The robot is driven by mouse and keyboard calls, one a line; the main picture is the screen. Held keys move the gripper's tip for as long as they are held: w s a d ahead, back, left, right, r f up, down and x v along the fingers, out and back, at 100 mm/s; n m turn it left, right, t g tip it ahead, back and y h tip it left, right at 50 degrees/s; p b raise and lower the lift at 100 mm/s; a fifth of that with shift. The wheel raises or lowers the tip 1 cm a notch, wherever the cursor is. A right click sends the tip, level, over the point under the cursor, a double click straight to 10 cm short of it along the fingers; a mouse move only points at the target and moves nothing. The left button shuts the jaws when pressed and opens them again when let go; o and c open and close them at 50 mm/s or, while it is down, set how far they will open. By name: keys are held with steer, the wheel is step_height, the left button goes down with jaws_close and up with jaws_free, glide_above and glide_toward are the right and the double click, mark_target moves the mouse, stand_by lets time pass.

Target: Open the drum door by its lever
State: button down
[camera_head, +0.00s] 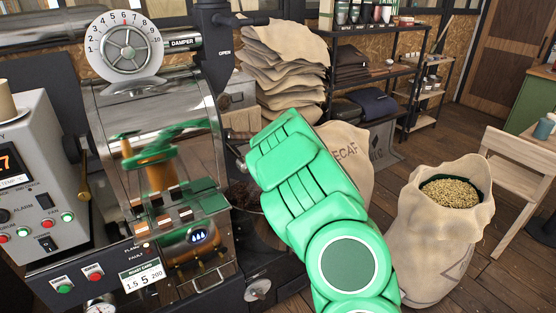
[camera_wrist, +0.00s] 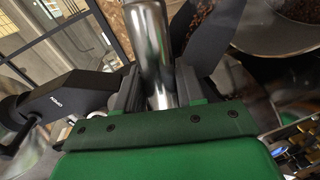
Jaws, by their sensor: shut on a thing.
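My gripper (camera_wrist: 153,92) is shut on a shiny metal bar (camera_wrist: 150,45) in the wrist view, one dark finger on each side of it. In the head view my green arm reaches to the right side of the roaster (camera_head: 160,110) and hides the gripper and the held bar. I cannot make out the drum door itself or how far open it is.
The damper dial (camera_head: 124,50) sits on top of the roaster. A control box (camera_head: 40,170) stands at the left. A sack of pale beans (camera_head: 440,235), a wooden chair (camera_head: 520,165) and piled sacks (camera_head: 282,60) are to the right. Wooden floor shows between them.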

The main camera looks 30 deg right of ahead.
steer(key=shift+r, duration=0.15)
steer(key=c, duration=0.8)
jaws_free()
steer(key=shift+s, duration=0.15)
steer(key=s+r, duration=0.1)
steer(key=s, duration=0.6)
steer(key=shift+s, duration=0.2)
steer(key=shift+d+r, duration=0.1)
steer(key=shift+r, duration=0.05)
